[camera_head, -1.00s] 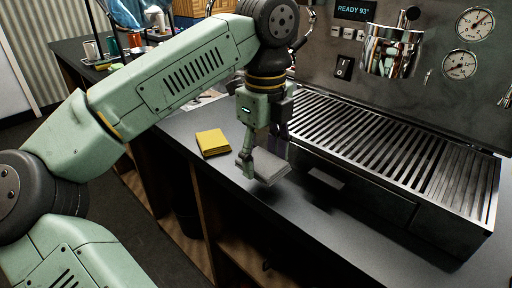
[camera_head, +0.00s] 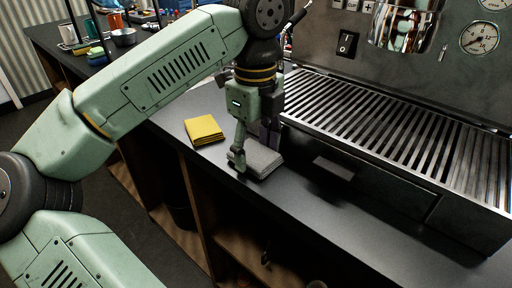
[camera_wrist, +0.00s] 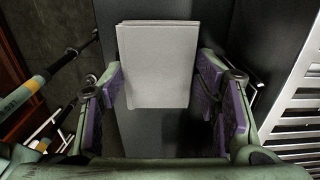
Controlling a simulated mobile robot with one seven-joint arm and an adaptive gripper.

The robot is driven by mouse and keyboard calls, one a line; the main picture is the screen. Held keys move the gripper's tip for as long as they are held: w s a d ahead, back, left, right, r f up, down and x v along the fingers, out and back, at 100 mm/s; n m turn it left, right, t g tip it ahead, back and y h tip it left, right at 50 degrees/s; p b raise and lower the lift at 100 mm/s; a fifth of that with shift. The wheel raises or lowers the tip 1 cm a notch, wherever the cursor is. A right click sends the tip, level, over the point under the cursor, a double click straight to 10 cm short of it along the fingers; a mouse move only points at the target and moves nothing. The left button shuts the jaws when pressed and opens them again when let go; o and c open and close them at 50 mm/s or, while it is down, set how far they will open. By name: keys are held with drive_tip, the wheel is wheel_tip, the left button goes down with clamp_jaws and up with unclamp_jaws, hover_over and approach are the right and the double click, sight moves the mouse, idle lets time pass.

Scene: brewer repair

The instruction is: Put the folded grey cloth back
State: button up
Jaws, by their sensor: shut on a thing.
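The folded grey cloth (camera_head: 262,160) is between the fingers of my gripper (camera_head: 254,150), over the dark counter beside the brewer's drip tray. In the wrist view the cloth (camera_wrist: 156,65) shows as a flat pale rectangle between the purple finger pads of my gripper (camera_wrist: 160,95). My gripper is shut on the cloth and points down. The cloth looks low over the counter; I cannot tell whether it touches it.
A folded yellow cloth (camera_head: 205,130) lies on the counter left of the grey one. The slatted drip tray (camera_head: 400,125) stands to the right. Cups and a bowl (camera_head: 123,37) stand at the far left. The counter's front is clear.

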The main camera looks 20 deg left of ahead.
drive_tip(key=shift+f, duration=0.25)
drive_tip(key=o, duration=0.8)
drive_tip(key=shift+r, duration=0.15)
